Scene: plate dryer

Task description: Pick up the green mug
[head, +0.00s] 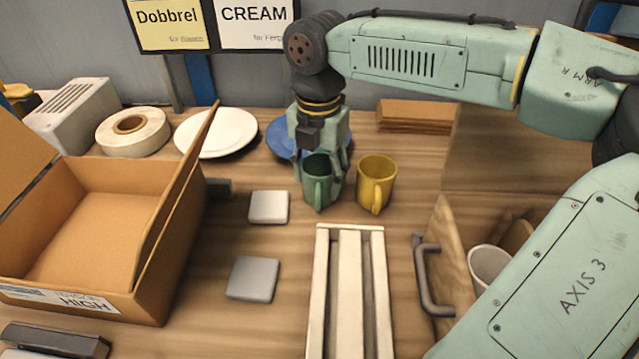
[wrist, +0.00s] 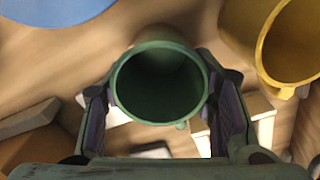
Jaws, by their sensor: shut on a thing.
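The green mug (head: 318,183) is upright on the wooden table, or very close above it; I cannot tell which. My gripper (head: 320,165) comes down over it from above, with its fingers at the mug's sides. In the wrist view the green mug (wrist: 160,84) sits between the two dark finger pads of my gripper (wrist: 165,105), its open rim facing the camera and its inside empty. The fingers are shut on the mug. Its handle points toward the front in the head view.
A yellow mug (head: 376,182) stands close on the right. A blue plate (head: 277,138) and white plate (head: 217,133) lie behind and left. A white slatted rack (head: 349,290) is in front. An open cardboard box (head: 180,240) stands left; a drawer-like wooden box with a handle (head: 428,275) is right.

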